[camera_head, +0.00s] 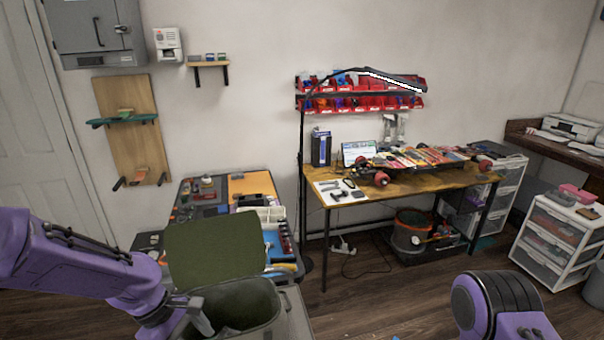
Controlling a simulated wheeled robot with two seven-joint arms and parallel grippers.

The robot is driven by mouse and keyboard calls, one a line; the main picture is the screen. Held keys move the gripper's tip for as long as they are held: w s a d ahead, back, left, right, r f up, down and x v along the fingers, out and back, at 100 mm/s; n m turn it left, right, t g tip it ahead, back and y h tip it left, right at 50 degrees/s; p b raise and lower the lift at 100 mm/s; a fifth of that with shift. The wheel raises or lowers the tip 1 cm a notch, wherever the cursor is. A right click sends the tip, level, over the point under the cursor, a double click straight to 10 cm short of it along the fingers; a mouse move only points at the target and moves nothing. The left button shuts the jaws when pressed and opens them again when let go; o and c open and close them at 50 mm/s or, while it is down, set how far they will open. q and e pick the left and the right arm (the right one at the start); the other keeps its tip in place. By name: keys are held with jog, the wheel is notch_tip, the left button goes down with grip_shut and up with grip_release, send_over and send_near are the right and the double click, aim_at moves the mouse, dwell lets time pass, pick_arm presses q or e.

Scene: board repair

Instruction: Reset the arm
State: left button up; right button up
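My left arm (85,262) is purple and reaches in from the left. Its grey gripper (197,318) is low in the view, at the left rim of a dark green bin (262,305). The fingers are small and partly hidden, so I cannot tell whether they are open or shut, or whether they touch the bin. The bin's flat green lid (215,248) stands raised behind its opening. My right arm (500,305) shows only as a purple and dark grey link at the bottom right; its gripper is out of view.
A tool cart (187,214) with trays and small parts stands behind the bin. A wooden workbench (317,186) holds a skateboard (425,158) and tools. White drawer units (555,240) stand at right. Wooden floor (375,300) is open between the bin and my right arm.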

pick_arm(q)
jog(key=s+a+f+m+t+y+b, duration=0.15)
jog(key=s+f+b, duration=0.25)
jog(key=f, duration=1)
jog(key=s+a+f+m+y+b, duration=0.25)
jog(key=s+f+b, duration=0.2)
jog(key=f, duration=0.85)
jog(key=s+a+f+m+t+y+b, duration=0.2)
jog(key=s+a+f+m+y+b, duration=0.1)
jog(key=s+f, duration=0.5)
jog(key=s+m, duration=0.1)
jog(key=s, duration=0.2)
jog(key=shift+s+a+f+y+b, duration=0.25)
jog(key=shift+s+a+y+b, duration=0.05)
jog(key=shift+s+a, duration=0.1)
pick_arm(e)
notch_tip(320, 180, down, 13)
jog(key=shift+w+r, duration=0.15)
jog(key=shift+w, duration=0.25)
pick_arm(q)
jog(key=shift+t, duration=0.25)
